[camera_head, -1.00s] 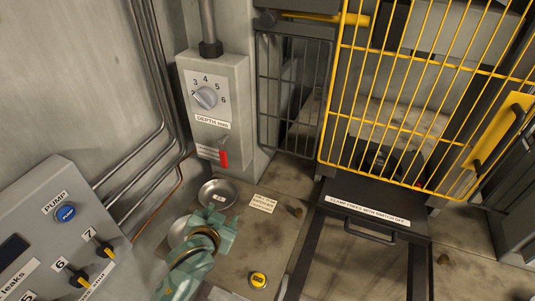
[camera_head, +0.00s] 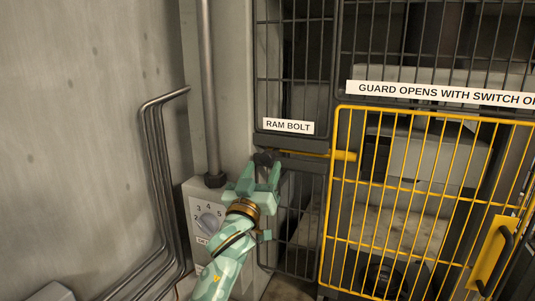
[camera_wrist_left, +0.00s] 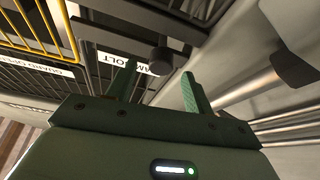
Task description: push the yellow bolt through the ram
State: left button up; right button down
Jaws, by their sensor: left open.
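The yellow bolt (camera_head: 344,155) lies level under the "RAM BOLT" label (camera_head: 288,126) in the head view, its thicker yellow end at the guard's upper left corner. A dark round knob (camera_head: 264,158) sits at the left end of its line. My left gripper (camera_head: 259,170) is open, fingers pointing up at the knob. In the left wrist view the knob (camera_wrist_left: 160,61) appears between the two spread fingertips (camera_wrist_left: 160,78); I cannot tell whether they touch it. The ram itself is not clear behind the bars. My right gripper is not in view.
A yellow mesh guard (camera_head: 430,238) closes the bay at right, with a yellow handle plate (camera_head: 493,258). Dark mesh panels (camera_head: 295,55) stand above and beside the bolt. A grey dial box (camera_head: 200,222) and pipes (camera_head: 157,175) are left of my arm.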

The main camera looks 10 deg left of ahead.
aim_at(265, 161)
pick_arm(q)
jog(key=x, duration=0.4)
jog(key=shift+w+a, duration=0.1)
jog(key=shift+w, duration=0.05)
jog(key=shift+w+r, duration=0.2)
jog(key=shift+w, duration=0.15)
